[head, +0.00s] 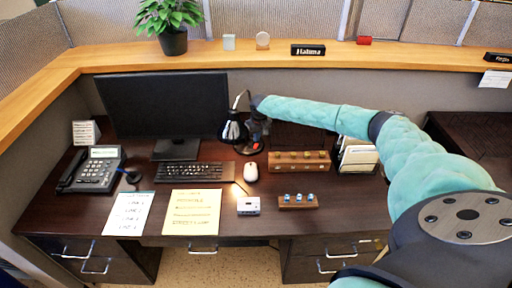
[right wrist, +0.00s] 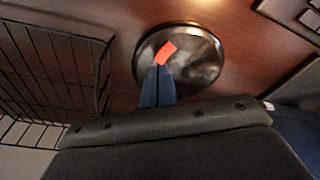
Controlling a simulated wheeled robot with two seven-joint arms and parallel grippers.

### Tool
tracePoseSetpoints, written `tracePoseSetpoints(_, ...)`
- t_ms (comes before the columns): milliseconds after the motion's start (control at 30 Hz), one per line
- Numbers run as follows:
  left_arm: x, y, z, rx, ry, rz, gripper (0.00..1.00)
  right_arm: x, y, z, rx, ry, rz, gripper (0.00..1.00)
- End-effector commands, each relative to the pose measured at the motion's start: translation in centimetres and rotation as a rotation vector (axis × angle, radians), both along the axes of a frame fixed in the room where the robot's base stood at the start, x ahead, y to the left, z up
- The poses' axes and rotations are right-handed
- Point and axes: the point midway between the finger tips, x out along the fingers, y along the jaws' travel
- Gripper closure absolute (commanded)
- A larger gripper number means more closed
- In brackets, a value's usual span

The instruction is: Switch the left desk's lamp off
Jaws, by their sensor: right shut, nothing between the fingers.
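The left desk's lamp (head: 233,130) has a dark shade on a curved neck and stands right of the monitor. Its round, glossy black base (right wrist: 207,62) fills the upper middle of the right wrist view. An orange-red switch (right wrist: 167,50) sits on the base. My right gripper (right wrist: 157,72) is shut and empty, its blue fingertips right at the switch's lower edge; whether they touch it I cannot tell. I cannot tell whether the bulb is lit. My left gripper is out of view.
A wire basket (right wrist: 62,70) is close left of my right fingers in the wrist view. A desk phone (head: 93,170) is at left.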

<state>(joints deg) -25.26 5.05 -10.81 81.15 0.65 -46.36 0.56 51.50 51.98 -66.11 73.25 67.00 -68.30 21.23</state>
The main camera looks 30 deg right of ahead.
Motion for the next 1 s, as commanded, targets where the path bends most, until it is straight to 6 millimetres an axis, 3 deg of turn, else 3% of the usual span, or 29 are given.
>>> tracePoseSetpoints(1000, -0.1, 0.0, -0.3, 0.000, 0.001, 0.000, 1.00, 0.0, 0.0, -1.0, 0.000, 0.000, 0.000, 1.00)
